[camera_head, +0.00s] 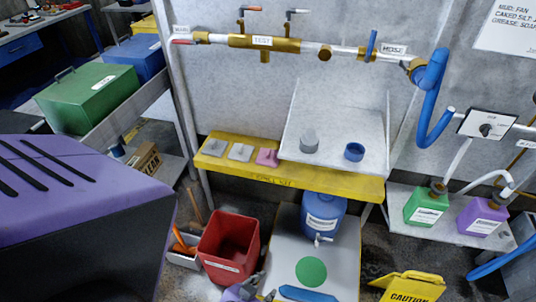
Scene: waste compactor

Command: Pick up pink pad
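The pink pad (267,157) lies on the yellow shelf (330,182) along the back wall. My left gripper (254,287) shows only in part at the bottom edge, beside the red bin, well below and in front of the shelf. It is apart from the pink pad. Its fingers are small and partly cut off, so its opening is unclear. My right gripper is not in view.
A red bin (229,243) and a blue jug (323,215) stand below the shelf. A grey cylinder (309,141) and blue ring (354,152) are on the white panel (345,110). Pipes (330,49) run above. A yellow caution sign (411,287) is at lower right.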

